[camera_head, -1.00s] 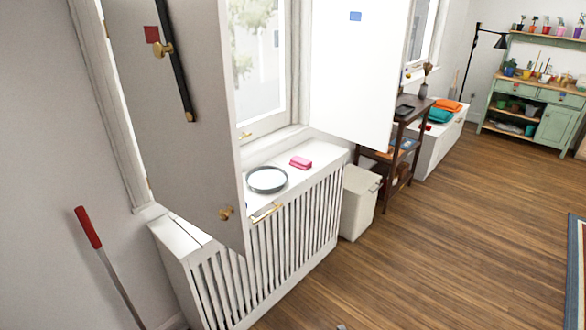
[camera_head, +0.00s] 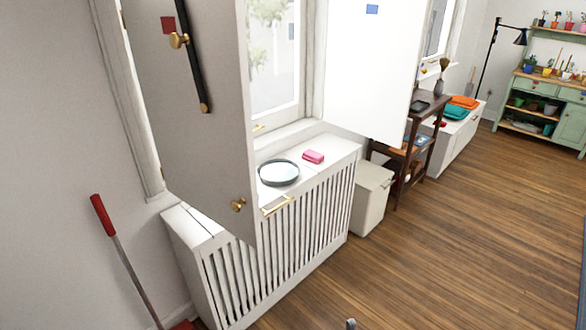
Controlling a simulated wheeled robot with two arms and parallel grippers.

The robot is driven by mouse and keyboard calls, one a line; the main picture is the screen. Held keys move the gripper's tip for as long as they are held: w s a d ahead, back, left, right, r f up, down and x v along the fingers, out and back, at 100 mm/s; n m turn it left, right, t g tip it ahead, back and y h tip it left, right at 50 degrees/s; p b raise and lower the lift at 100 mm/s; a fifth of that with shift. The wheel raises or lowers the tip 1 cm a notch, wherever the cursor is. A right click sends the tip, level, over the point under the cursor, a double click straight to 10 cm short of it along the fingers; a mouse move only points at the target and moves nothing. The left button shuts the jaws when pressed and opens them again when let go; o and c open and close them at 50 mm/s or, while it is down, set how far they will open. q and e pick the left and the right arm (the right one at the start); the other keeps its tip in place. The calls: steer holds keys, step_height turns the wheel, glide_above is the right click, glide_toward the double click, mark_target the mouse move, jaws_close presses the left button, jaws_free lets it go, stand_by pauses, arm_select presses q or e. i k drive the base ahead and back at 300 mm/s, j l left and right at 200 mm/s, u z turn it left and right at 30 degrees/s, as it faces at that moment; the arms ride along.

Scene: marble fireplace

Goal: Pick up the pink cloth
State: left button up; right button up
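The pink cloth (camera_head: 313,157) is a small, folded-looking block. It lies on top of the white slatted radiator cover (camera_head: 335,146) under the window, toward the right end. A round dark-rimmed dish (camera_head: 278,173) sits to its left on the same top. Neither of my grippers can be made out. A small grey tip shows at the bottom edge, but I cannot tell what it is.
A tall white shutter panel (camera_head: 195,110) with brass knobs stands open in front of the cover's left part. Another white panel (camera_head: 370,60) hangs to the right of the window. A white bin (camera_head: 372,200) stands beside the cover. Wood floor (camera_head: 460,240) is open at right.

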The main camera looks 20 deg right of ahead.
mark_target(313, 156)
steer(key=i+l+z, duration=0.85)
steer(key=k+j, duration=0.05)
steer(key=k, duration=0.05)
